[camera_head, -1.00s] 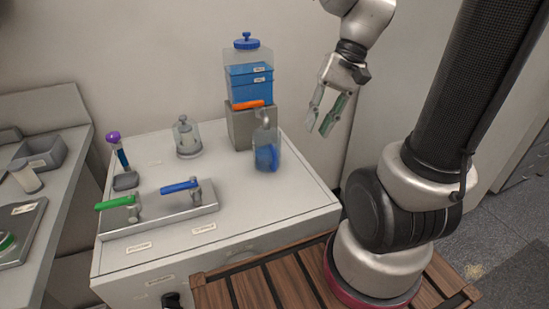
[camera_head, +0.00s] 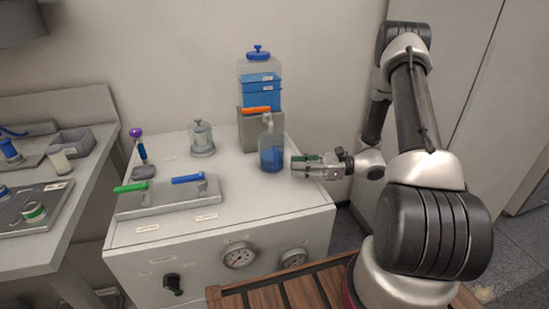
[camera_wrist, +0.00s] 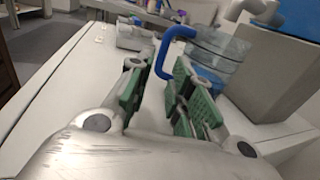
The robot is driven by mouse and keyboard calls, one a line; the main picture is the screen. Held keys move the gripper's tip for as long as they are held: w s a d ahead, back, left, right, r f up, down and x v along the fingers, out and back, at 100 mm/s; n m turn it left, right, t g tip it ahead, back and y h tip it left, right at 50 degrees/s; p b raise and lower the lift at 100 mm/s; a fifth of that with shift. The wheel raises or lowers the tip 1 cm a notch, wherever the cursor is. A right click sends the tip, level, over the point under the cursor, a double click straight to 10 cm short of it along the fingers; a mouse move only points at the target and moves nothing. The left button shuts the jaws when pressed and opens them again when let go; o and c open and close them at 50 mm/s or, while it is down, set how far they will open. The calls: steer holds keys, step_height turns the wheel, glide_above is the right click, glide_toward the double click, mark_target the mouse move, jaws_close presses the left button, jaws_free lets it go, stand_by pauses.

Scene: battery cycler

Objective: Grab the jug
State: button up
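The jug (camera_head: 271,158) is a clear vessel with blue in it, standing upright on the white cabinet top below an orange-handled tap (camera_head: 256,109). In the wrist view, the clear jug (camera_wrist: 212,58) has a blue handle (camera_wrist: 166,58) that faces me. My gripper (camera_head: 292,165) is low and roughly level, just right of the jug, its fingers pointing at it. In the wrist view my gripper (camera_wrist: 162,78) is open, with green pads. The blue handle shows in line with the gap between the fingertips; I cannot tell whether it lies between them or just beyond.
A grey block (camera_head: 247,135) stands behind the jug and bears a tank (camera_head: 259,85) of blue liquid. A glass jar (camera_head: 202,141), a purple-topped tool (camera_head: 138,142) and a tray (camera_head: 160,202) with green and blue handles are to the left. The cabinet's front right is clear.

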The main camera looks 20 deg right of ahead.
mark_target(276, 163)
steer(key=x, duration=0.7)
steer(key=shift+w+a+r, duration=0.15)
steer(key=shift+r, duration=0.2)
jaws_close()
